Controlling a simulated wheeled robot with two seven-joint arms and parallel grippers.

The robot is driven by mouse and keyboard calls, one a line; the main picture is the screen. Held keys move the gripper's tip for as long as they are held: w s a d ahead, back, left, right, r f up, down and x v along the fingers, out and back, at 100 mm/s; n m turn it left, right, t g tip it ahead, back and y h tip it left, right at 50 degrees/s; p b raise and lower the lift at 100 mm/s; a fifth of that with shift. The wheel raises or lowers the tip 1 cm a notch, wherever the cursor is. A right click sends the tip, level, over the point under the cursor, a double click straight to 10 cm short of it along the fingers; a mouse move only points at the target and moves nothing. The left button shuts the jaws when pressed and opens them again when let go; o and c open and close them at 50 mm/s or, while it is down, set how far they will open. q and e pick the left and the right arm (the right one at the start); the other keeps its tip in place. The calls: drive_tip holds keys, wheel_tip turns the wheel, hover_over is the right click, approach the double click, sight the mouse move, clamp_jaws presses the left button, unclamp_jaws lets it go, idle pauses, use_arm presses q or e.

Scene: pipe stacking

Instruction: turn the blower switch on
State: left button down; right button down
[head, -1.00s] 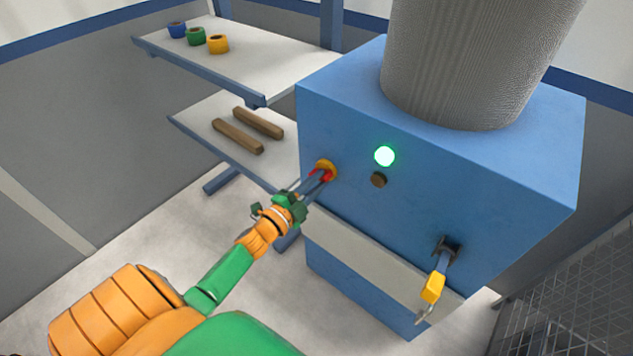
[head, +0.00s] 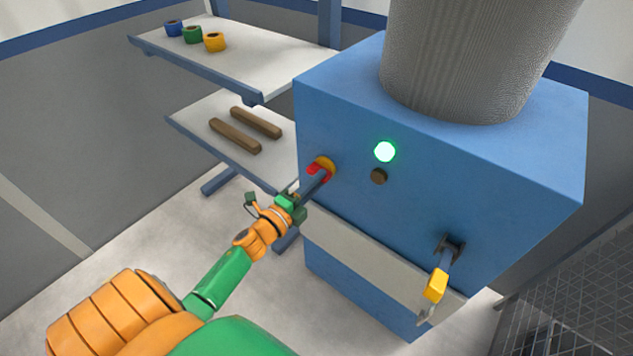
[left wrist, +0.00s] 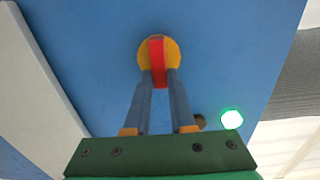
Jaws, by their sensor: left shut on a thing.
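The blower switch is a red handle on a round yellow base (head: 322,164) on the front of the blue blower cabinet (head: 440,180). My left gripper (head: 320,172) is at the switch, its fingers shut on the red handle (left wrist: 156,62). In the left wrist view the handle sits between the two blue fingers, with the yellow base (left wrist: 142,57) around it. A green lamp (head: 385,152) glows to the right of the switch, and it also shows in the left wrist view (left wrist: 231,119). My right gripper is in neither view.
A dark round knob (head: 379,177) is below the lamp. A lever with a yellow grip (head: 435,286) sticks out lower right. A grey ribbed duct (head: 455,60) stands on top. Shelves at left hold tape rolls (head: 193,35) and two brown bars (head: 235,136).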

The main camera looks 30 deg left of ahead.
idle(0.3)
use_arm(q)
drive_tip(key=c, duration=0.8)
unclamp_jaws()
drive_tip(key=shift+o, duration=0.2)
drive_tip(key=s, duration=0.7)
drive_tip(key=shift+a, duration=0.3)
